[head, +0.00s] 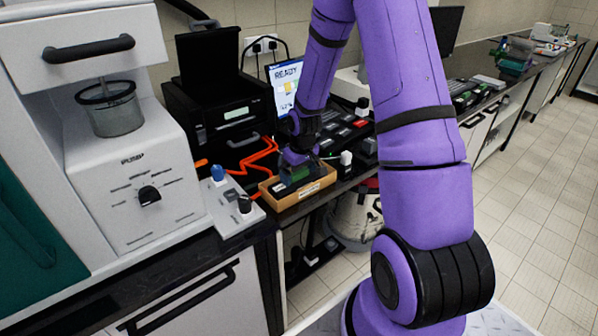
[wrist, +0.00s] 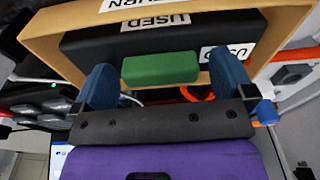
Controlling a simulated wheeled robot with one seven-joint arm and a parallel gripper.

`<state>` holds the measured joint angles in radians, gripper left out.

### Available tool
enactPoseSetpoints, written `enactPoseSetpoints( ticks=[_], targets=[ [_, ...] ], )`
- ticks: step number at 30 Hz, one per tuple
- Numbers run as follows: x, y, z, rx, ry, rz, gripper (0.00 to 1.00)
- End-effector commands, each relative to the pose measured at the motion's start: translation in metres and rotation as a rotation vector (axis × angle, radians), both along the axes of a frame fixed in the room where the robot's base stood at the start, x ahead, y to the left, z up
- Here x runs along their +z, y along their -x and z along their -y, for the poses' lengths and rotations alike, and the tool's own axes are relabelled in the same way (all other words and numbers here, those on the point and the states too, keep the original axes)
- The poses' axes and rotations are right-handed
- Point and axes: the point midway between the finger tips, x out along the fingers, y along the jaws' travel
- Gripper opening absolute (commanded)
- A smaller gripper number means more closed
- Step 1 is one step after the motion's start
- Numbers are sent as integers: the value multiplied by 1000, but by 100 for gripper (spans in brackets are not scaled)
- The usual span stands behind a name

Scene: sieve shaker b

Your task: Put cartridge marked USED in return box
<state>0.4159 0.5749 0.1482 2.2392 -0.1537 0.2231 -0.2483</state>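The cartridge (wrist: 85,42) is black with a green grip block (wrist: 160,68) and a white label reading USED, upside down in the wrist view. It sits inside the tan return box (wrist: 42,38), whose label is partly cut off at the top edge. In the head view the box (head: 299,203) stands on the dark counter, and the cartridge's green part shows inside it. My gripper (wrist: 164,64) is over the box, its two blue fingers on either side of the green block. A small gap shows on the right; contact on the left is unclear.
A white plate with a blue-topped and a black-topped part (head: 232,208) lies left of the box. A black printer-like machine (head: 222,115), orange tubing (head: 262,152) and a READY screen (head: 285,83) stand behind. Black modules (head: 345,135) fill the counter to the right.

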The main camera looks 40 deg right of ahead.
Motion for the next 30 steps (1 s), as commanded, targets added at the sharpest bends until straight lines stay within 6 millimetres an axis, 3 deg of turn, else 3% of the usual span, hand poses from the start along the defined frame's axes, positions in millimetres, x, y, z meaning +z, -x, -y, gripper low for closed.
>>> enactPoseSetpoints(
  ticks=[8, 24, 30],
  targets=[
    [9, 0, 0, 0, 1, 2, 100],
    [99, 11, 2, -1, 2, 3, 100],
    [118, 14, 2, 0, 1, 1, 100]
  ],
)
